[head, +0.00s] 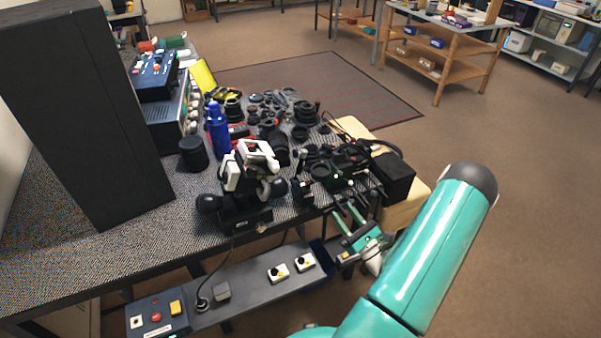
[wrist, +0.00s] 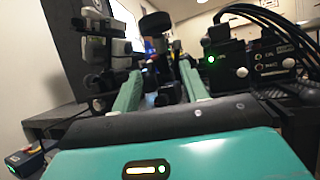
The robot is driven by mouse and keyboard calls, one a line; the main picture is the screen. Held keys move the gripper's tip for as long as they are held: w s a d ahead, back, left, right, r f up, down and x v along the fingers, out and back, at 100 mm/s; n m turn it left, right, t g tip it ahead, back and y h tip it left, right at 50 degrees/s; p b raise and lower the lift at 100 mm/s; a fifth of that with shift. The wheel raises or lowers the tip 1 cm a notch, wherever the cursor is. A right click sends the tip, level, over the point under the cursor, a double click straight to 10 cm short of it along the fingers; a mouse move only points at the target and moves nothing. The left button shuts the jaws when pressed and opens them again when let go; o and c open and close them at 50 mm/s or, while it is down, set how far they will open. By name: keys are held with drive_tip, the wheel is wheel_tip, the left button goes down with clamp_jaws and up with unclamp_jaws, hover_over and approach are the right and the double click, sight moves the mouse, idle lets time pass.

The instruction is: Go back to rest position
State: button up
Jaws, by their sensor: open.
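My gripper (head: 346,214) is at the front right edge of the workbench (head: 70,245) in the head view, its two green fingers pointing at the bench. In the wrist view my gripper (wrist: 162,78) has its fingers spread apart, with nothing visible held between them. Beyond the fingers is a black device with a green light (wrist: 211,59), with cables running from it. A black and white stand-like device (head: 250,170) is left of my gripper in the head view. Whether the fingers touch anything is hard to tell.
Many dark lens parts (head: 285,105) crowd the bench, beside a blue bottle (head: 218,130). A tall black panel (head: 90,110) stands at left. A control strip with buttons (head: 245,290) runs below the bench's front edge. Open brown floor (head: 530,200) lies to the right.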

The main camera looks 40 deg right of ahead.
drive_tip(key=w+a+r+n+g+y, duration=0.2)
drive_tip(key=a+r+n+g+y, duration=0.35)
drive_tip(key=a+n, duration=0.2)
drive_tip(key=w+a+r+n+g+y, duration=0.2)
drive_tip(key=a+r+n+g+y, duration=0.3)
drive_tip(key=a, duration=0.4)
drive_tip(key=w+a+r+n+g+y, duration=0.2)
drive_tip(key=a+r+n+g+y, duration=0.25)
drive_tip(key=a+n+g, duration=0.3)
drive_tip(key=s+a+r+n+h, duration=0.4)
drive_tip(key=a+r+n+h, duration=0.1)
drive_tip(key=r+n+h, duration=0.2)
drive_tip(key=s+a+r+n+h, duration=0.5)
drive_tip(key=a+r+n+h, duration=0.1)
drive_tip(key=n, duration=0.3)
drive_tip(key=shift+s+r+n+h, duration=0.25)
drive_tip(key=shift+r+n+h, duration=0.2)
drive_tip(key=shift+h, duration=0.15)
